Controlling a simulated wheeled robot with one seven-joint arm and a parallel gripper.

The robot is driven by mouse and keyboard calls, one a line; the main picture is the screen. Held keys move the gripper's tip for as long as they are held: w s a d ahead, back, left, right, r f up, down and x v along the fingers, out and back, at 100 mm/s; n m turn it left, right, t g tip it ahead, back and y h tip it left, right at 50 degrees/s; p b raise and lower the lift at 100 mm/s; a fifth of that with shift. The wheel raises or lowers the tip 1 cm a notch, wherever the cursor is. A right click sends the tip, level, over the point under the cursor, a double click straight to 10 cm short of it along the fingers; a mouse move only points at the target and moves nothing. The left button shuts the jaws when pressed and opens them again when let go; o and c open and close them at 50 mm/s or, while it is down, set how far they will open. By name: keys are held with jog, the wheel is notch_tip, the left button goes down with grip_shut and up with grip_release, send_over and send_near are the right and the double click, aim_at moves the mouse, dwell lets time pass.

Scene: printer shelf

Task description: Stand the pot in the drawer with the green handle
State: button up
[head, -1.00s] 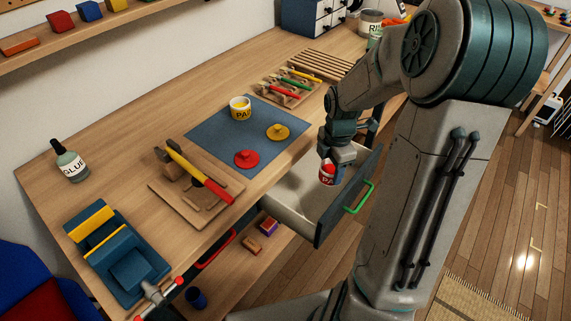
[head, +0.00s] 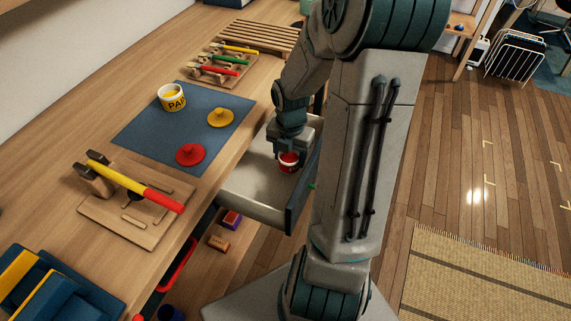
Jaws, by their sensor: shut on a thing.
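A small pot (head: 288,162) with red paint and a white and red side is in my gripper (head: 290,150), over the inside of the open drawer. My gripper is shut on it from above. I cannot tell whether the pot touches the drawer floor. The drawer (head: 255,190) is pulled out from under the bench, with a pale inside and a dark front. Its green handle (head: 312,185) is mostly hidden behind my arm. A second pot with yellow paint (head: 172,98) stands on the blue mat.
A blue mat (head: 140,140) on the bench holds a yellow lid (head: 221,117) and a red lid (head: 190,154). Below the bench, a red handle (head: 176,265) and small boxes (head: 219,243) show.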

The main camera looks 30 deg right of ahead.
aim_at(289, 165)
jog(key=shift+f+b, duration=0.6)
jog(key=shift+f, duration=1.25)
jog(key=shift+f, duration=0.2)
jog(key=o, duration=0.8)
jog(key=shift+r, duration=0.1)
